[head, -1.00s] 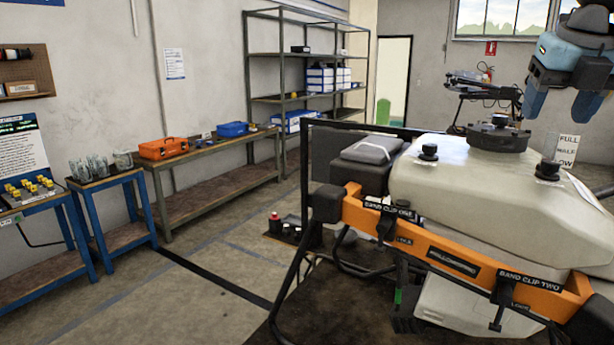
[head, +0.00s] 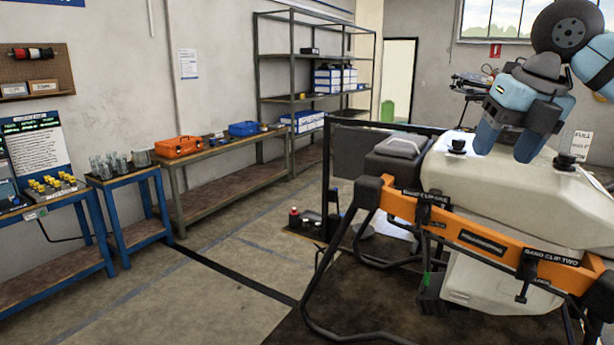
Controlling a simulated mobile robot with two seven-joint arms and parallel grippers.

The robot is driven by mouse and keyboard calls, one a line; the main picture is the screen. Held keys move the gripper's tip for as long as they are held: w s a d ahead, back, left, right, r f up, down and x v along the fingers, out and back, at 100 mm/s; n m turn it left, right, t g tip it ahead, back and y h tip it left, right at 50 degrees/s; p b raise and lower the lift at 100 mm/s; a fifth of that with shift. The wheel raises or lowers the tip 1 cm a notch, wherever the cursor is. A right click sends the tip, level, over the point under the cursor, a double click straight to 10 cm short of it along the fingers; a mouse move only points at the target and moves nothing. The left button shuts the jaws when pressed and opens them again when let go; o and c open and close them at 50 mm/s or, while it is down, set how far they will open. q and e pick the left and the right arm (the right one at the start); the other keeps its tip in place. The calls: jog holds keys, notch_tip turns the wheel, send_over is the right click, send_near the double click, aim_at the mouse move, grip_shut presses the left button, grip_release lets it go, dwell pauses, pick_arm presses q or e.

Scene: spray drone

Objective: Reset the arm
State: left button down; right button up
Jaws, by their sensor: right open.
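My right gripper (head: 508,143) hangs in the upper right of the head view, its two blue fingers apart and pointing down. It is open, with nothing visible between the fingers. It appears over the white tank (head: 475,190) of the spray drone and hides the large dark tank lid. I cannot tell whether the fingertips touch the tank. Small black caps (head: 457,146) show on the tank top. My left gripper is not in view.
The drone's orange bar (head: 455,228) with band clip labels crosses the tank's front. A bench with an orange toolbox (head: 179,146), a blue stand with jars (head: 110,166) and a metal shelf (head: 310,54) line the left wall. The floor (head: 215,285) at left is clear.

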jog(key=s+a+f+g+y+p, duration=0.1)
jog(key=s+a+f+g+y, duration=0.15)
jog(key=a+f+y, duration=0.8)
jog(key=s+a+f+g+y, duration=0.2)
jog(key=a+f+g+y, duration=0.1)
jog(key=a+f+y, duration=0.75)
jog(key=s+d+f+m+t+h, duration=0.1)
jog(key=d+f+m+t+h, duration=0.2)
jog(key=f+m+t+h, duration=0.55)
jog(key=d+f+m+t+h, duration=0.2)
jog(key=f+m+t+h, duration=0.1)
jog(key=f+m+t, duration=1.05)
jog(key=s+d+f+m+g+h, duration=0.3)
jog(key=s+f+m+g+h, duration=0.1)
jog(key=s+f, duration=0.5)
jog(key=s+d+f+m+g+h+p, duration=0.1)
jog(key=s+d+f+m+g+h, duration=0.2)
jog(key=s+f, duration=0.6)
jog(key=m+g+h, duration=0.1)
jog(key=m+g, duration=0.1)
jog(key=m, duration=0.1)
jog(key=shift+s+d+f, duration=0.2)
jog(key=shift+d+f, duration=0.15)
jog(key=shift+d, duration=0.05)
jog(key=c, duration=0.4)
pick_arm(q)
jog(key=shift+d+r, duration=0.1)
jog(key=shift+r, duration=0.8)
pick_arm(e)
jog(key=shift+d, duration=0.1)
